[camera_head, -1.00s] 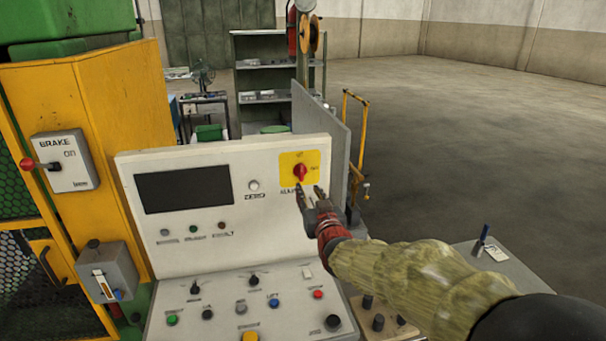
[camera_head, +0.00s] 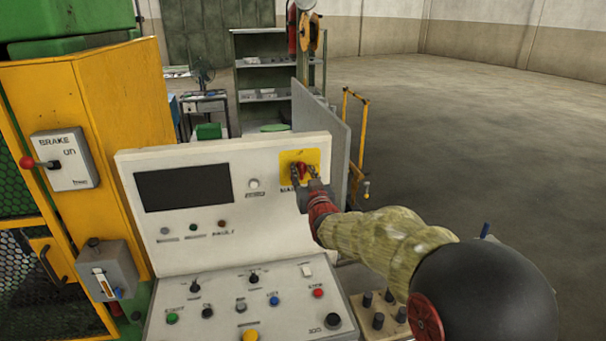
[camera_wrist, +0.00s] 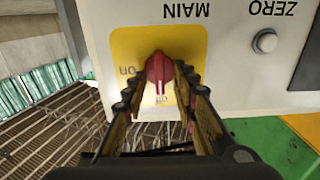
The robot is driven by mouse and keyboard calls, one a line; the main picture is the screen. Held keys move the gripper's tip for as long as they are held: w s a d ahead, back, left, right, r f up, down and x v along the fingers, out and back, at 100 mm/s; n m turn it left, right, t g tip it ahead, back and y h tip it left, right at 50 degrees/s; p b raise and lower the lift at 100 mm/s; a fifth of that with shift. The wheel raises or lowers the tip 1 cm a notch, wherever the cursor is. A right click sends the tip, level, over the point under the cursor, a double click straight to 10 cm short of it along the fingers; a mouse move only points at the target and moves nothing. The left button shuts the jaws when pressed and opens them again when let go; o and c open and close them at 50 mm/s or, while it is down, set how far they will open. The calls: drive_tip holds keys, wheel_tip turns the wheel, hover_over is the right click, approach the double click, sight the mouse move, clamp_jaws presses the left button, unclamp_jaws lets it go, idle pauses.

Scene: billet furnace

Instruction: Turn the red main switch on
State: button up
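The red main switch (camera_head: 302,168) is a rotary knob on a yellow plate (camera_head: 285,157) at the upper right of the white control panel. In the wrist view the picture is inverted; the knob (camera_wrist: 159,70) has a white mark pointing down toward a label that looks like "Off". The "On" label is to the left there. My gripper (camera_head: 304,176) is at the panel with its fingers apart, one on each side of the knob. In the wrist view my gripper (camera_wrist: 155,82) shows a gap to the knob on the left; the right fingertip is very close, contact unclear.
The panel has a dark screen (camera_head: 184,188), a zero button (camera_head: 254,184) and several buttons and knobs on its lower desk (camera_head: 220,318). A grey upright plate (camera_head: 327,125) stands just behind its right edge. A brake lever box (camera_head: 67,160) is at left. Open floor lies at right.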

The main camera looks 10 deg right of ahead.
clamp_jaws()
idle(0.6)
